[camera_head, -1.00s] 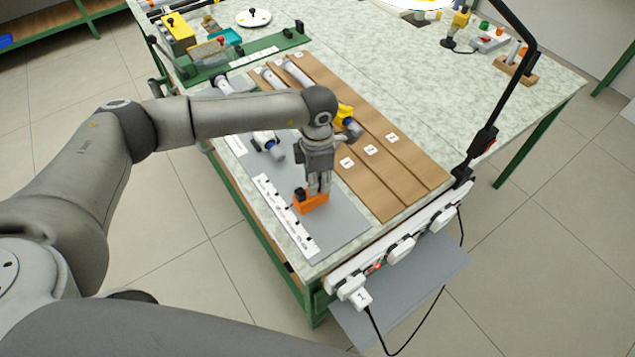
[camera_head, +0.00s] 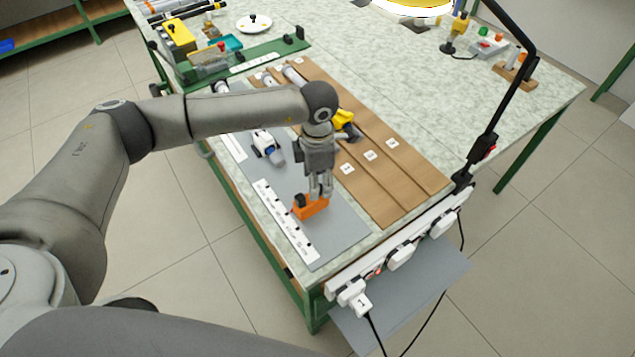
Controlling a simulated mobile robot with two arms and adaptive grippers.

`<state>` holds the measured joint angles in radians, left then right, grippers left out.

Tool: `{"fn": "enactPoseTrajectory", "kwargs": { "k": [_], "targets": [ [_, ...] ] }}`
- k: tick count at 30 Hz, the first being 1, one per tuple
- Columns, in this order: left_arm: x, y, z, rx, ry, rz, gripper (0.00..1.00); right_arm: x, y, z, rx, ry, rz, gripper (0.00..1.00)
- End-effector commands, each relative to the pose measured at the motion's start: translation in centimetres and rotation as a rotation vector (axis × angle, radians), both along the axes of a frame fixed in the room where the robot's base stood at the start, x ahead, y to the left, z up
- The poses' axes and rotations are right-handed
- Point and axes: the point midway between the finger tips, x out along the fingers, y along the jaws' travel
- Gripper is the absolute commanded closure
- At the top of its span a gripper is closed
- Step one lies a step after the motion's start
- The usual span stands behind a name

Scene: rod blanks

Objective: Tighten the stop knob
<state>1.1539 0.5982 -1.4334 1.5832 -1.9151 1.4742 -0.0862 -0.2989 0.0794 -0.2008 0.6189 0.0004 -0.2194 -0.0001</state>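An orange stop block (camera_head: 312,209) sits on the grey mat near the front end of a white marked strip (camera_head: 286,222). A small black knob (camera_head: 299,200) shows at its left side. My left gripper (camera_head: 320,196) points down at the block, its fingertips right over or against the block's upper right part, beside the knob. The fingers look close together, but whether they grip anything is too small to tell. My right gripper is not in view.
A white and blue tool (camera_head: 267,146) lies on the mat behind the block. Wooden boards (camera_head: 405,180) with white labels lie to the right, a yellow tool (camera_head: 343,119) on them. A power strip (camera_head: 402,254) runs along the front edge; a black lamp arm (camera_head: 505,95) rises at right.

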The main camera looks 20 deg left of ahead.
Motion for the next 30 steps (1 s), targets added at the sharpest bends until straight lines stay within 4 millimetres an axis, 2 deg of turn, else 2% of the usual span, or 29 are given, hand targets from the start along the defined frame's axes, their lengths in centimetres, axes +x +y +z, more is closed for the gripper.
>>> {"fn": "enactPoseTrajectory", "kwargs": {
  "k": [6,13,19,30],
  "targets": [
    [0.1,0.0,4.9,-0.001,-0.004,-0.002,0.49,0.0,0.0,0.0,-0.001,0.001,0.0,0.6],
    [0.1,0.0,8.7,-0.001,-0.003,0.0,0.49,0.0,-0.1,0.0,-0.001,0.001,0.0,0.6],
    [0.0,0.0,9.8,0.0,0.0,-0.001,0.49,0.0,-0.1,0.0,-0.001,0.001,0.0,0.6],
    [-0.3,-0.1,9.4,-0.017,-0.003,0.008,0.49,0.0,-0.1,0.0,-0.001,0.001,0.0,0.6]
  ]
}}
